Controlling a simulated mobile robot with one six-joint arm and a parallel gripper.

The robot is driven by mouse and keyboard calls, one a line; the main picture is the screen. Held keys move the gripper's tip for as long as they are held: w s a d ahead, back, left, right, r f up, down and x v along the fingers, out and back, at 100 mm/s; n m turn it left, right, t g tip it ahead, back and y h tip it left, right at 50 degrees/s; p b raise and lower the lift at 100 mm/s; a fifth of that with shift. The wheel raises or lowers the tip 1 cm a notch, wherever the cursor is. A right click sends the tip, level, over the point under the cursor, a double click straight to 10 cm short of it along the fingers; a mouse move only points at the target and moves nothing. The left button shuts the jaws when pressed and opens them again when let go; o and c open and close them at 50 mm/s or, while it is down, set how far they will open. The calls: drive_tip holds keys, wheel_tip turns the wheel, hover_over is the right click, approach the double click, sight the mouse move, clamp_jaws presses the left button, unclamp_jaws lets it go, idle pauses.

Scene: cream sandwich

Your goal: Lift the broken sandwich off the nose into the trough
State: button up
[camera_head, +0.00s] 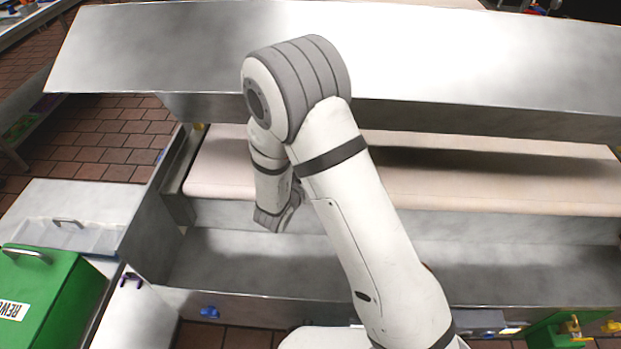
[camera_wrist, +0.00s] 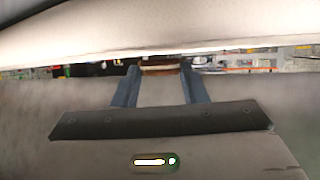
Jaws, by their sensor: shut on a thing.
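My gripper (camera_wrist: 160,72) shows in the wrist view with its two blue-grey fingers closed on the broken sandwich (camera_wrist: 162,67). The sandwich is a small brown piece with a pale cream layer, seen edge-on between the fingertips. A pale surface fills the top of the wrist view just above it; I cannot tell whether they touch. In the head view my arm hides the fingers and the sandwich. The cream conveyor belt (camera_head: 222,172) ends in a front edge, the nose (camera_head: 410,208). Below and in front lies the empty-looking metal trough (camera_head: 225,262).
A broad steel cover (camera_head: 480,60) spans above the belt. A green bin (camera_head: 50,300) and a clear-lidded container (camera_head: 65,237) stand at the left. A blue object (camera_head: 209,312) is near the trough's front edge. The trough's left part is clear.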

wheel_tip(320, 180, up, 9)
idle(0.4)
